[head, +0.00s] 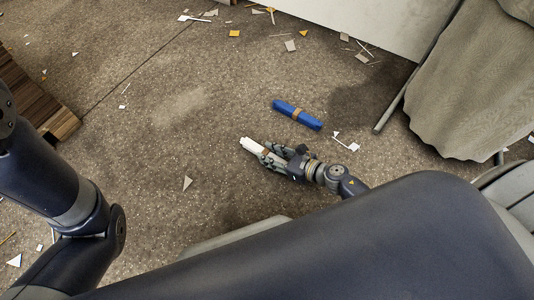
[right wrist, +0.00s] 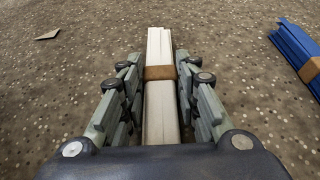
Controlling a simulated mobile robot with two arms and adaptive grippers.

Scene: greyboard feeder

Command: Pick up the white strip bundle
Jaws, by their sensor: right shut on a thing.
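The white strip bundle (head: 252,145) is low over or on the speckled floor near the middle of the head view. In the right wrist view the bundle (right wrist: 160,110) lies lengthwise between the fingers, with a brown band (right wrist: 160,73) around it. My right gripper (head: 270,155) is shut on the bundle, whose far end sticks out past the fingertips. The fingers (right wrist: 158,75) flank it on both sides. I cannot tell whether the bundle touches the floor. My left gripper is out of view; only my left arm shows at the left.
A blue bundle (head: 297,114) with a tan band lies on the floor just beyond my right gripper. Scraps (head: 188,183) and offcuts are scattered about. A grey draped sheet (head: 475,90) and a metal bar (head: 400,95) stand at right. Brown boards (head: 30,95) lie at left. Floor between is mostly clear.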

